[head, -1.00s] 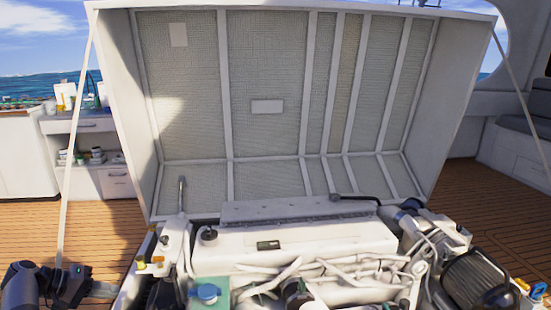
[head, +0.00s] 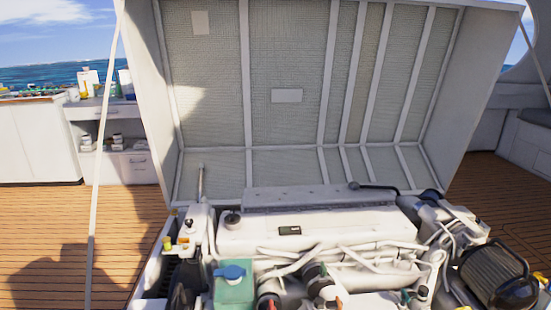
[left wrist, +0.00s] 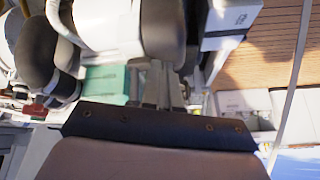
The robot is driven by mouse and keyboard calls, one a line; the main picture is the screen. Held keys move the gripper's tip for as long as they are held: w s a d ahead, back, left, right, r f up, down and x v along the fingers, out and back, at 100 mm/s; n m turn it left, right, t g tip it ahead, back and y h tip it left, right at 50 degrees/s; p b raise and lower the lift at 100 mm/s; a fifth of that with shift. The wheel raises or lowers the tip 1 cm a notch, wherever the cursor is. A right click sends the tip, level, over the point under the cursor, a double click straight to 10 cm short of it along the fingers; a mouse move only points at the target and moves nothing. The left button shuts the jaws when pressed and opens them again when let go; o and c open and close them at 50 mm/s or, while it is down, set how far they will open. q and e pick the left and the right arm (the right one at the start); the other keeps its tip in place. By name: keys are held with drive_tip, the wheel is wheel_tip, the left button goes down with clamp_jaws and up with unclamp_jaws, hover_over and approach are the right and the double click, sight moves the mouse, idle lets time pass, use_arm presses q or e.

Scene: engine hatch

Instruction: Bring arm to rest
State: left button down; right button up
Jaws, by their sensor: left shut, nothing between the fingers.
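My left gripper (left wrist: 163,88) shows in the left wrist view, beyond the dark mounting plate at the bottom. Its fingers are together with nothing between them, and the picture is a little blurred there. It is not in the head view, and my right gripper is in neither view. The white engine (head: 310,236) sits in its bay in the head view, below the raised hatch (head: 290,150). A teal tank with a blue cap (head: 233,285) stands at the engine's front left. This teal tank also shows left of the fingers in the left wrist view (left wrist: 105,84).
A thin pale strut (head: 97,190) runs down left of the hatch. A white cabinet with shelves (head: 125,165) stands behind it at the left. The wooden deck (head: 45,225) at the left is clear, with a shadow on it. A bench (head: 525,140) is at the far right.

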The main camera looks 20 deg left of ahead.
use_arm(q)
drive_tip(key=s+d+r+m+t+h, duration=0.1)
drive_tip(key=s+d+r+h, duration=0.1)
drive_tip(key=d, duration=0.7)
drive_tip(key=s+d+r+m+t+h, duration=0.1)
drive_tip(key=s+d+r+m+t, duration=0.15)
drive_tip(key=d, duration=0.65)
drive_tip(key=s+d+r+m+t+h, duration=0.1)
drive_tip(key=s+d+r+h, duration=0.15)
drive_tip(key=d, duration=0.75)
wheel_tip(320, 180, up, 11)
drive_tip(key=s+a+y+p, duration=0.1)
drive_tip(key=a+p, duration=0.1)
drive_tip(key=p, duration=1.2)
drive_tip(key=shift+p, duration=0.35)
